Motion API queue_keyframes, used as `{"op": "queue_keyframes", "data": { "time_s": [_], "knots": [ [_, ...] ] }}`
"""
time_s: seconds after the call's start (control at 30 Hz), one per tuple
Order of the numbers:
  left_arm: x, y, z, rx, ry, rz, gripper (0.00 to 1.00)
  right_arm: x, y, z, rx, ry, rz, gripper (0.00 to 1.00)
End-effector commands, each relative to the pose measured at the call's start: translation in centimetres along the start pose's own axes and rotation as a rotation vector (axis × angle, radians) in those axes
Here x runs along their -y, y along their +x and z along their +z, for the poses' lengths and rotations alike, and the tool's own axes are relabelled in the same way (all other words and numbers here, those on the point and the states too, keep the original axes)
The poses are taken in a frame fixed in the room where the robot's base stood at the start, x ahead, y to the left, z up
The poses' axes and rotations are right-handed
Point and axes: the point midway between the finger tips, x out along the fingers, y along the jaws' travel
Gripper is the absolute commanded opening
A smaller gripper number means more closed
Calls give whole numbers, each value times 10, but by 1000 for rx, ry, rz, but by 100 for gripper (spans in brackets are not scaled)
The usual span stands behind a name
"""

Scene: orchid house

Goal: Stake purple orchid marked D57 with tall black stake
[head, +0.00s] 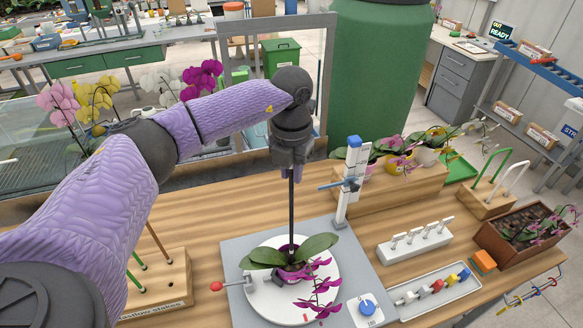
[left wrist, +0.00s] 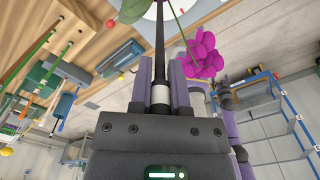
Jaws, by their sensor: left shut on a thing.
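The purple orchid (head: 318,287) stands in a small purple pot (head: 293,273) on a white round plate (head: 262,300), its flower stem drooping to the front right. No D57 mark is readable. Its blooms also show in the left wrist view (left wrist: 202,52). My left gripper (head: 291,168) is above the pot, shut on the tall black stake (head: 291,205), which hangs upright. In the left wrist view the stake (left wrist: 159,45) runs between the fingers (left wrist: 162,88). Its lower end meets the plant between the leaves; I cannot tell whether it is in the pot's medium.
A white upright post (head: 350,185) with a blue top stands behind the plate. A stake block (head: 155,285) is at left. A clip rack (head: 415,243), clip tray (head: 435,297) and brown planter (head: 510,245) are at right. Potted orchids (head: 425,152) lean on a raised wooden shelf.

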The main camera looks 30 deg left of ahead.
Motion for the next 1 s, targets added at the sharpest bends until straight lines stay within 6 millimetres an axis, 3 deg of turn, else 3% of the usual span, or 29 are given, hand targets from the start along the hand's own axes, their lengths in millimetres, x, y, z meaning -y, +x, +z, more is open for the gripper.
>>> {"op": "queue_keyframes", "data": {
  "time_s": [1.0],
  "knots": [
    [0, 16, 0, 0, 0, 0, 0, -1, 12, 1, 1, 0, 1, 100]
  ]
}}
